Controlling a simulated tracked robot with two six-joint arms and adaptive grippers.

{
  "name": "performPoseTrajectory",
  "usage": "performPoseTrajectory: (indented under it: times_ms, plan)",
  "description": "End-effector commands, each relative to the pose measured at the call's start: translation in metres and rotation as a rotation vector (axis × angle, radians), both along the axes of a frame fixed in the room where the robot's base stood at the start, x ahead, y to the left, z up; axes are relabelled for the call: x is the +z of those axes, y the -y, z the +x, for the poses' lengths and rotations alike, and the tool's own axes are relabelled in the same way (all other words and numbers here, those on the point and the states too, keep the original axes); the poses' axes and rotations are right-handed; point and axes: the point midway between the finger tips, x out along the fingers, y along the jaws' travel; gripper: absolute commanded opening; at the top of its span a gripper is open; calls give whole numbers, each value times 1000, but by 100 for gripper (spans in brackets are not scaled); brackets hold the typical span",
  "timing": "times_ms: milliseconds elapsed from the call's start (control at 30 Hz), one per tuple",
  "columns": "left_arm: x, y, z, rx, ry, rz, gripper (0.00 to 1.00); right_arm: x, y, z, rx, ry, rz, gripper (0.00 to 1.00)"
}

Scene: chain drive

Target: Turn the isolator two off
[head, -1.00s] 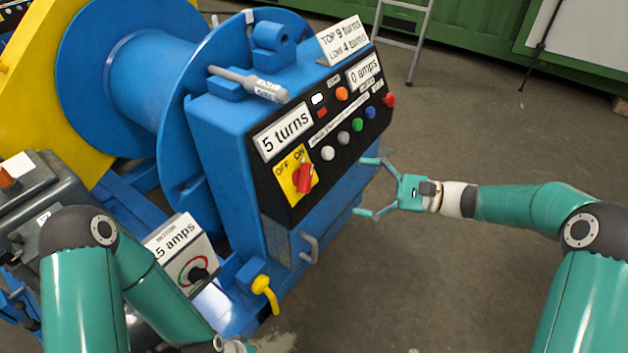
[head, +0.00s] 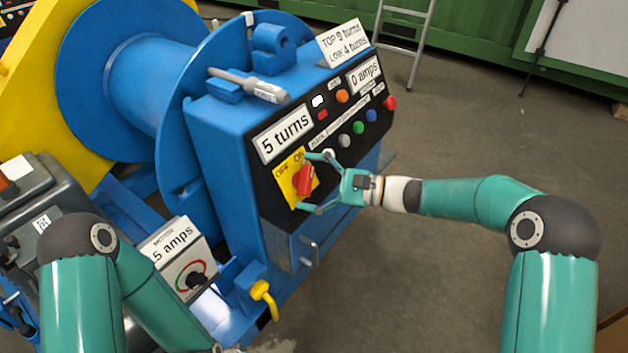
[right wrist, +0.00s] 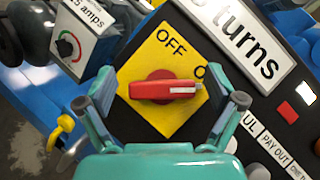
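A red rotary handle (head: 306,182) sits on a yellow plate (head: 287,172) marked OFF and ON, on the black panel of the blue machine. In the right wrist view the red handle (right wrist: 165,90) lies level, its pale-marked end to the right, below the partly hidden ON lettering. OFF reads clearly above it. My right gripper (head: 301,181) is open, one finger on either side of the handle. In the right wrist view gaps show between the fingers and handle ends. No number shows on this switch. My left arm reaches down out of the head view; its gripper is not visible.
Coloured buttons (head: 358,126) and small labels sit just right of the switch. A "5 turns" display (head: 284,134) is above it. A grey handle (head: 310,250) and a yellow hook-shaped part (head: 264,293) are below. Open floor lies to the right.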

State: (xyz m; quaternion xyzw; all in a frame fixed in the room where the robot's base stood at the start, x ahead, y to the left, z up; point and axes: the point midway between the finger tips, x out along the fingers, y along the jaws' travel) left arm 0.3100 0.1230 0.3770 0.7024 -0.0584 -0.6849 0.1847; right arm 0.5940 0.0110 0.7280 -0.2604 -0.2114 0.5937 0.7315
Motion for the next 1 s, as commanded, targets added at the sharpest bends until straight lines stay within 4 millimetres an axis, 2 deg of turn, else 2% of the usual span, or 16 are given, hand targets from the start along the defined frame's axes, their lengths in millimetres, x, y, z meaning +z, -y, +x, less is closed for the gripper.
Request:
performPoseTrajectory:
  times_ms: [33, 300, 367, 400, 600, 1000]
  plan:
    - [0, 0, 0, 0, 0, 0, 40, 0, 0, 0, 0, 0, 0, 86]
    - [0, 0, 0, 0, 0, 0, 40, 0, 1, 0, 0, -1, 0, 41]
    - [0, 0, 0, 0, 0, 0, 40, 0, 1, -1, 1, -1, 0, 33]
    - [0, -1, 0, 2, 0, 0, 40, 0, 14, 0, -3, 0, -1, 32]
    - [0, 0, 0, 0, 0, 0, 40, -1, 3, 0, 5, 11, -11, 33]
    - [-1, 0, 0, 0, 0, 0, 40, -2, -1, -2, 100, 158, -115, 33]
